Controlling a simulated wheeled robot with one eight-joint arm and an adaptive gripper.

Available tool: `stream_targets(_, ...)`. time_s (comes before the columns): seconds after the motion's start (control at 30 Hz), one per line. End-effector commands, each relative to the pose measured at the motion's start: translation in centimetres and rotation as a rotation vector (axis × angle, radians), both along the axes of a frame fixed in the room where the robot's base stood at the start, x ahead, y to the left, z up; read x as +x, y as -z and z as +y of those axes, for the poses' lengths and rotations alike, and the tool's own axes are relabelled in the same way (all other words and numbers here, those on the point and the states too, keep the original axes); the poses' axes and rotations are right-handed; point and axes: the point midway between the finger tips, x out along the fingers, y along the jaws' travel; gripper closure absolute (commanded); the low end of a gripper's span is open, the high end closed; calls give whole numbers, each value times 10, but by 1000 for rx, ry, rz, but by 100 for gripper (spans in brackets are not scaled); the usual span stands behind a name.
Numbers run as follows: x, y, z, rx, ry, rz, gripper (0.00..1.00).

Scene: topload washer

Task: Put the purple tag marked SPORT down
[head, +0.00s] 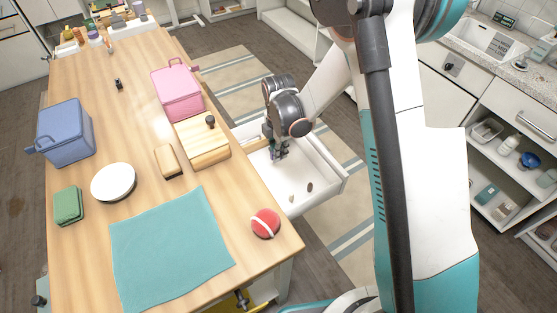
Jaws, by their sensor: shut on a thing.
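My gripper (273,150) reaches down over the open white drawer (328,186) at the table's right side. It is shut on a small dark purple thing (272,155), which I take to be the purple tag. Only a sliver of it shows between the fingers, and its SPORT marking cannot be read. I cannot tell whether the tag touches the drawer floor.
Two small brownish things (309,186) lie in the drawer.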

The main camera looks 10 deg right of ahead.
Motion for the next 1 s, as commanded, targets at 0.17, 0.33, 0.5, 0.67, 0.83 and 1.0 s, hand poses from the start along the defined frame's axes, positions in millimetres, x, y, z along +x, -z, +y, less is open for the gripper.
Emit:
stream_targets(0.17,0,24,0,0,0,0,100)
stream_targets(0.33,0,41,0,0,0,0,100)
stream_targets(0.5,0,40,0,0,0,0,100)
stream_targets(0.67,0,43,0,0,0,0,100)
stream_targets(0.83,0,42,0,0,0,0,71)
stream_targets(1.0,0,42,0,0,0,0,71)
